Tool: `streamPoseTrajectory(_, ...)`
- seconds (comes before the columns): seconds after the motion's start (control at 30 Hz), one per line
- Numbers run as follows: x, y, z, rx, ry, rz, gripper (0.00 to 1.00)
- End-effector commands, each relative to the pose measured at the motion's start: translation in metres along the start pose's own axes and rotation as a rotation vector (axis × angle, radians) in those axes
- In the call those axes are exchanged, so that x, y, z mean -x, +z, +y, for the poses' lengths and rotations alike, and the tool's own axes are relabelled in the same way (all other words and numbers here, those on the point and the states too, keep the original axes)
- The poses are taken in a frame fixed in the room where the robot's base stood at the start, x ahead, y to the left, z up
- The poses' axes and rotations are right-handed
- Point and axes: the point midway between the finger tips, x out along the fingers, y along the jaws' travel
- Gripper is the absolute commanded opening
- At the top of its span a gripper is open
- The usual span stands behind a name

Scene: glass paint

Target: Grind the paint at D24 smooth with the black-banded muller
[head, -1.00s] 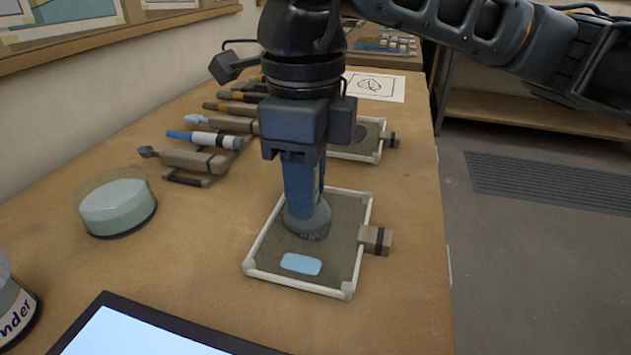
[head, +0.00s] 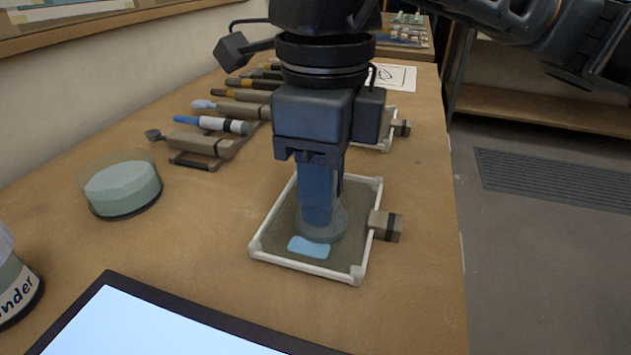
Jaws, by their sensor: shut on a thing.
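My gripper (head: 318,192) points straight down and is shut on a muller. The muller's round grey foot (head: 335,222) rests on, or just above, a framed grinding slab (head: 283,216) with a grey-brown face and a white rim. Its grip and any black band are hidden by the fingers. A light blue paint patch (head: 309,247) lies on the near part of the slab. The muller's foot covers or meets its far edge; whether they touch is hard to tell. A block with a dark band (head: 385,226) sticks out on the slab's right side. No D24 label can be read.
A second framed slab (head: 384,146) lies behind my gripper. Several tools lie on a rack (head: 195,163) at left. A round glass dish (head: 123,188), a labelled jar (head: 15,290) and a lit screen (head: 150,325) stand nearer. The table's right edge is close.

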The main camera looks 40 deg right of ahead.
Motion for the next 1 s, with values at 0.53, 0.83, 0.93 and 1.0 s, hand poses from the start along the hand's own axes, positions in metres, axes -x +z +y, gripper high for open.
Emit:
streamPoseTrajectory(0.53,-0.002,-0.009,-0.023,-0.006,-0.003,0.0,0.02)
streamPoseTrajectory(0.83,-0.001,-0.007,-0.033,-0.002,-0.002,0.0,0.02)
streamPoseTrajectory(0.93,-0.002,-0.003,-0.036,-0.002,-0.003,0.0,0.02)
streamPoseTrajectory(1.0,-0.003,0.0,-0.039,-0.004,-0.002,0.0,0.02)
